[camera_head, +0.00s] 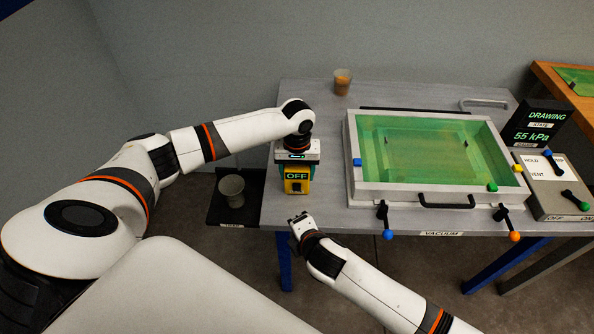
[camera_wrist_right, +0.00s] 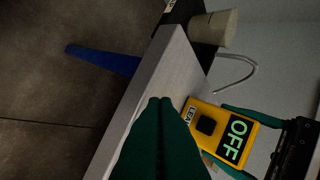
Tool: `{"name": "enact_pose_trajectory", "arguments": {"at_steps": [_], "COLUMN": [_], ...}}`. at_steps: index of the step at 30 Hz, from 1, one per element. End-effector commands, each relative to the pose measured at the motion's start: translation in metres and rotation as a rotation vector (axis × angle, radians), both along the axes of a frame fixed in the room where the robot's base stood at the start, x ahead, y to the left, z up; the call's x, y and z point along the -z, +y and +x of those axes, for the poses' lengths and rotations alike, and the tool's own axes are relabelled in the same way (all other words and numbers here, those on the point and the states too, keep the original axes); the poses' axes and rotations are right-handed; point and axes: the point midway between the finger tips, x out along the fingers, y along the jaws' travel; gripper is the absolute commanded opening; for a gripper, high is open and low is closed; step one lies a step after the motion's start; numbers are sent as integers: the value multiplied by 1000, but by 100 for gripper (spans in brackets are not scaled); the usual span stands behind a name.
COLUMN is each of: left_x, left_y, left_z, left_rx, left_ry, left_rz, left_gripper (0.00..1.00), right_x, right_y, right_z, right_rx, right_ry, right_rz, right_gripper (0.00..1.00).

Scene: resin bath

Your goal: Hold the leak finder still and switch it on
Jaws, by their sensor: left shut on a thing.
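The yellow leak finder (camera_head: 297,187) stands at the table's left front. Its display reads OFF in the head view. In the right wrist view the leak finder (camera_wrist_right: 191,122) shows a black square button (camera_wrist_right: 206,125) beside the lit OFF display (camera_wrist_right: 235,141). My left gripper (camera_head: 297,169) comes from behind and is shut on the leak finder; its dark green fingers lie along the body's sides in the wrist view. My right gripper (camera_head: 298,219) is just in front of the table edge, apart from the leak finder. Its green fingers (camera_wrist_right: 162,100) are together with nothing between them.
A green resin bath in a grey frame (camera_head: 352,178) fills the table's middle, with knobbed levers along its front. A cup of amber liquid (camera_head: 342,82) stands behind. A grey cup (camera_head: 232,190) sits on a black side shelf at left. A gauge (camera_head: 537,126) reads 55 kPa.

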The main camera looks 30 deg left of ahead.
Motion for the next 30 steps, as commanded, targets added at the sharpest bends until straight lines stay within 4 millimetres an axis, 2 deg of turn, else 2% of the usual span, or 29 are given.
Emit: {"name": "enact_pose_trajectory", "arguments": {"at_steps": [3,7,21,30], "left_x": [0,0,0,0], "left_y": [0,0,0,0], "left_z": [0,0,0,0], "left_rx": [0,0,0,0], "left_ry": [-1,-1,-1,-1], "left_rz": [0,0,0,-1], "left_gripper": [36,36,36,36], "right_x": [-8,-9,-9,-9], "right_y": [6,11,44,53], "right_z": [1,7,59,73], "right_rx": [-12,-13,-9,-11], "right_ry": [-20,-21,-18,-18], "right_rz": [-10,-12,-11,-9], "right_gripper": [0,0,0,0]}}
